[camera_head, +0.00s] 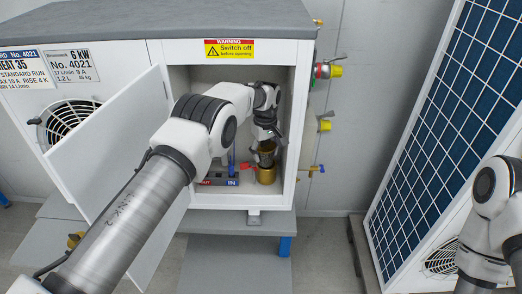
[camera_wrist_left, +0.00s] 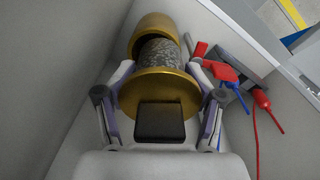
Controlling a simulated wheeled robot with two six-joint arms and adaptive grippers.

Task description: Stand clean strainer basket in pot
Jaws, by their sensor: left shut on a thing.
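My left gripper (camera_head: 266,143) reaches into the open white cabinet and points down. In the left wrist view its fingers (camera_wrist_left: 160,85) are shut on the strainer basket, which has a grey mesh body (camera_wrist_left: 160,53) and a round brass-coloured flange (camera_wrist_left: 158,93). The brass pot (camera_head: 266,177) stands on the cabinet floor right below the gripper and also shows in the left wrist view (camera_wrist_left: 154,23). The mesh end overlaps the pot's dark mouth; how deep it is inside I cannot tell. My right gripper is out of view.
The cabinet door (camera_head: 120,150) stands open at the left. The cabinet walls (camera_wrist_left: 52,60) leave little side room.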

